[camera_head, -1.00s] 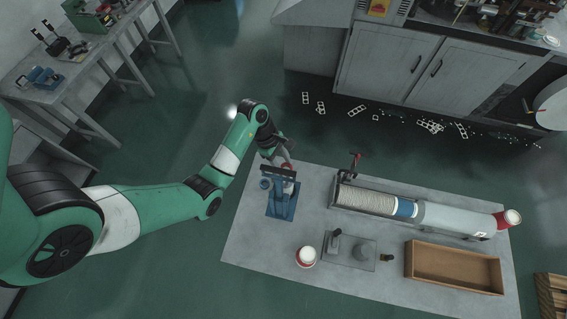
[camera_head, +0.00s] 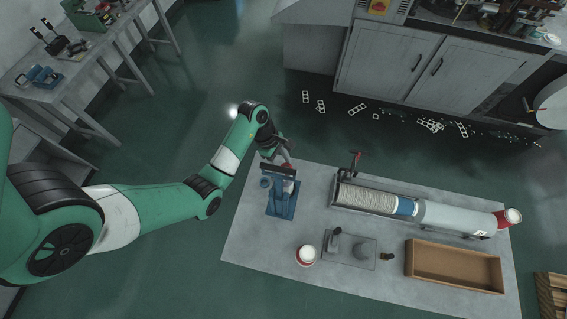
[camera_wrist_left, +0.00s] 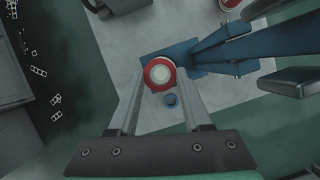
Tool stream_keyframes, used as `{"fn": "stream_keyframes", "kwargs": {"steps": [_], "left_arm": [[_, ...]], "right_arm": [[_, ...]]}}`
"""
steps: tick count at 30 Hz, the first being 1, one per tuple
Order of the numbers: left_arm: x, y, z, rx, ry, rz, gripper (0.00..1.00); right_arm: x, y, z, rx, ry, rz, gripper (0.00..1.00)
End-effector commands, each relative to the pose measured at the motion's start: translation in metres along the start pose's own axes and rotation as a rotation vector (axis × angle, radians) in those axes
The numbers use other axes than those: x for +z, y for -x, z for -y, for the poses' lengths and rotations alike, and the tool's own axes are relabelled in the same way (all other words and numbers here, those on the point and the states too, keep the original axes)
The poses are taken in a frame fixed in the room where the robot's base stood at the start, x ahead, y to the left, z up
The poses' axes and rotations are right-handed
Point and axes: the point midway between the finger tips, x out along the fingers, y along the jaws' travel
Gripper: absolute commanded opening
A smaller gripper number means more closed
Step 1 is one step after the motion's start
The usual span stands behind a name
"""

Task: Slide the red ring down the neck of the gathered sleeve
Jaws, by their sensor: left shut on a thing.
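The red ring (camera_wrist_left: 158,60) shows in the left wrist view between the fingertips of my left gripper (camera_wrist_left: 159,80). My left gripper is shut on it, one finger on each side. A pale round top fills the ring's middle; I cannot tell how far the ring sits along the neck of the sleeve. The ring is over a blue stand (camera_wrist_left: 205,52) with a flat base. In the head view my left gripper (camera_head: 287,162) is at the stand (camera_head: 281,200), which stands at the table's left end. My right gripper is not in view.
A small blue round piece (camera_wrist_left: 170,100) is close to the ring. A red-and-white cup-like piece (camera_head: 306,254) is on the table, left of a grey plate (camera_head: 349,250) with fittings. A tray with a long tube (camera_head: 450,217) and an open brown box (camera_head: 453,267) are further right.

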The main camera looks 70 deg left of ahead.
Motion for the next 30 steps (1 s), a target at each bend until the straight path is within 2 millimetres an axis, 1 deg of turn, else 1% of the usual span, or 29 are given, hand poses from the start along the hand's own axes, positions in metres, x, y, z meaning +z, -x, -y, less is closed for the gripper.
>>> {"fn": "stream_keyframes", "kwargs": {"steps": [30], "left_arm": [[-0.01,-0.025,0.0,0.0,0.0,0.0,0.0]], "right_arm": [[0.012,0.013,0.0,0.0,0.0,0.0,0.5]]}}
